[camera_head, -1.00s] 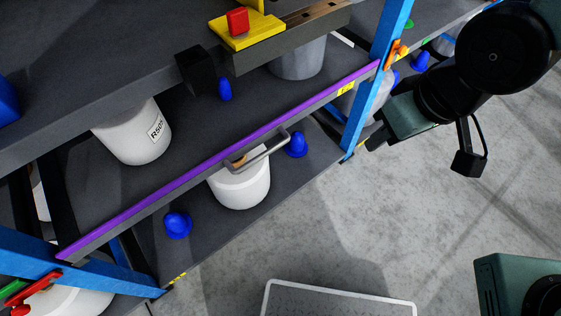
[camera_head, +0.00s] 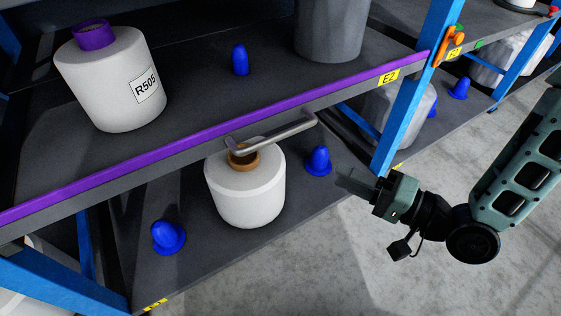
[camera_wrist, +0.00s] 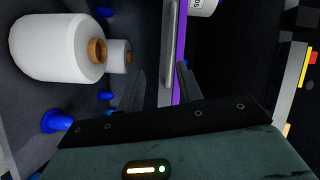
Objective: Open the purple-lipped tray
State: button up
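The tray with the purple lip (camera_head: 200,139) spans the rack's middle level in the head view. A grey bar handle (camera_head: 282,134) sticks out from its front. The lip (camera_wrist: 180,50) and handle (camera_wrist: 170,45) run vertically in the wrist view, appearing between my finger lines. My gripper (camera_head: 347,182) is right of the handle and lower in the head view, in front of the rack and apart from the handle.
A white bobbin marked R505 (camera_head: 115,85) stands on the tray. A white bobbin with a brown core (camera_head: 245,190) stands on the lower shelf between blue pegs (camera_head: 318,160). A blue post (camera_head: 415,90) rises near the handle's right. Grey floor lies open in front.

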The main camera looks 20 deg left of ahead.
aim_at(283, 138)
jog(key=w+a+m+b, duration=0.1)
jog(key=a, duration=0.4)
jog(key=w+a+r+m+t+y+b, duration=0.1)
jog(key=w+a+b, duration=0.1)
jog(key=a, duration=0.3)
jog(key=w+a+t+y+b, duration=0.1)
jog(key=w+a, duration=0.1)
jog(key=a, duration=0.3)
jog(key=shift+r+m, duration=0.4)
grip_shut()
